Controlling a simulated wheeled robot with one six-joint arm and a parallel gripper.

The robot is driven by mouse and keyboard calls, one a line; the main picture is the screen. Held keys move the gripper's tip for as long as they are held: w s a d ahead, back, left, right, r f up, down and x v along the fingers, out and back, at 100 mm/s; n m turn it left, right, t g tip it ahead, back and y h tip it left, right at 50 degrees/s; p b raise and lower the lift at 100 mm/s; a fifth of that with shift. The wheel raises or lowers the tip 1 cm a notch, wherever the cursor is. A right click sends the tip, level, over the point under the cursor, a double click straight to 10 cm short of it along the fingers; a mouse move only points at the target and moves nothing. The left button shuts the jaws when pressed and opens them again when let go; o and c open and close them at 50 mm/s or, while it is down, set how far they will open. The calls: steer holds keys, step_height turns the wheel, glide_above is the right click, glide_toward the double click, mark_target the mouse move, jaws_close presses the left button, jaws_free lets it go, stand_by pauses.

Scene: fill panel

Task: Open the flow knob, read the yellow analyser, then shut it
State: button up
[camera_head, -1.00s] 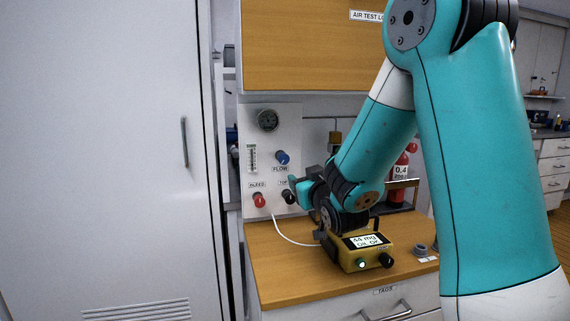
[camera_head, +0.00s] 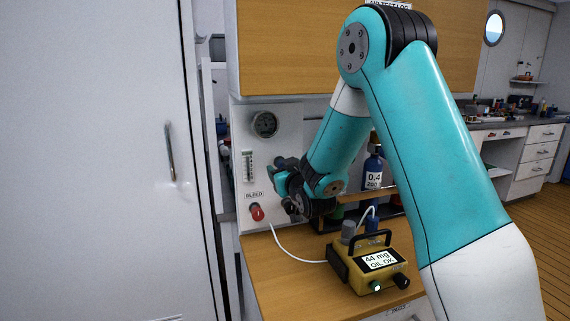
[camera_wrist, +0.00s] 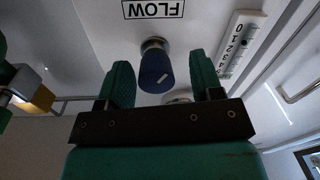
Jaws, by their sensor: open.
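The blue flow knob (camera_wrist: 156,70) sticks out of the white panel under the FLOW label (camera_wrist: 153,9), which appears upside down in the wrist view. My gripper (camera_wrist: 159,62) is open, with one green finger on each side of the knob; I cannot tell whether either touches it. In the head view my gripper (camera_head: 281,181) is at the panel and hides the knob. The yellow analyser (camera_head: 352,275) stands on the wooden bench. Its screen (camera_head: 379,261) reads "44 mg OIL OK", and a small light glows on its front.
The panel holds a round gauge (camera_head: 265,124), a flow scale (camera_head: 249,167) and a red bleed knob (camera_head: 257,212). A white hose (camera_head: 290,254) runs to the analyser. A blue bottle (camera_head: 373,172) stands behind my arm. A tall white locker (camera_head: 95,170) is at left.

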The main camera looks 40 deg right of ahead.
steer(key=shift+d, duration=0.2)
steer(key=c, duration=0.9)
steer(key=shift+f+b, duration=0.1)
steer(key=shift+b, duration=0.3)
